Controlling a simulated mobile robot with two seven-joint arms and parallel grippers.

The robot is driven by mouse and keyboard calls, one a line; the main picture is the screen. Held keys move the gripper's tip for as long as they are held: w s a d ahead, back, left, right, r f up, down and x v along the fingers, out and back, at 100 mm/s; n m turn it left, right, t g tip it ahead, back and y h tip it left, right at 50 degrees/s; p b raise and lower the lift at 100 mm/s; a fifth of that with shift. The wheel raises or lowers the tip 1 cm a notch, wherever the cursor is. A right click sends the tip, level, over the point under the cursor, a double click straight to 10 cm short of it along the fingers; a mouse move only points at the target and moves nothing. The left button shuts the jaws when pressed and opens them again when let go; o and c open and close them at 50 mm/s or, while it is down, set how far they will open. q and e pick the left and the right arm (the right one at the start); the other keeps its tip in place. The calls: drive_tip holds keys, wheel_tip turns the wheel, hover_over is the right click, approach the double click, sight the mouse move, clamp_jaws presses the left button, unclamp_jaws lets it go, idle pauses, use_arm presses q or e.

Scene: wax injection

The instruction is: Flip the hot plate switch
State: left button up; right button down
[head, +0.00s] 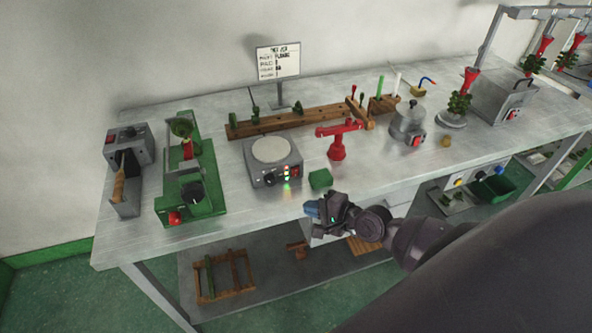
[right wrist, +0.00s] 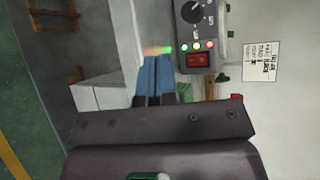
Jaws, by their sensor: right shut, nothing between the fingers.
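The hot plate (head: 272,162) is a grey box with a round pale top on the workbench. Its front panel carries a dark knob, small lights and a red rocker switch (head: 294,172). In the right wrist view the red switch (right wrist: 198,61) shows clearly, below a row of red, yellow and green lights on the panel (right wrist: 197,22). My right gripper (head: 312,208) is in front of the bench edge, below and to the right of the hot plate. Its blue fingers (right wrist: 154,75) are shut and empty, apart from the switch. My left gripper is not in view.
A green block (head: 320,179) sits just right of the hot plate, with a red stand (head: 337,145) behind it. A green machine (head: 190,185) stands to the left. A sign (head: 278,62) stands at the back. A lower shelf (head: 270,285) is under the bench.

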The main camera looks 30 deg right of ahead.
sight(295, 172)
drive_tip(key=w, duration=0.2)
drive_tip(key=w+d+b, duration=0.1)
drive_tip(key=w, duration=0.1)
drive_tip(key=w+b, duration=0.1)
drive_tip(key=w, duration=0.1)
drive_tip(key=shift+d+r, duration=0.2)
drive_tip(key=shift+r, duration=0.1)
drive_tip(key=shift+w+d+r+b, duration=0.1)
drive_tip(key=shift+w+b, duration=0.05)
drive_tip(key=shift+w, duration=0.35)
drive_tip(key=shift+w+d+r+b, duration=0.1)
drive_tip(key=shift+w+b, duration=0.05)
drive_tip(key=shift+w, duration=0.3)
drive_tip(key=shift+w+d, duration=0.1)
drive_tip(key=shift+w, duration=0.1)
idle(0.8)
drive_tip(key=shift+w, duration=0.15)
drive_tip(key=shift+w+r, duration=0.1)
drive_tip(key=shift+w, duration=0.15)
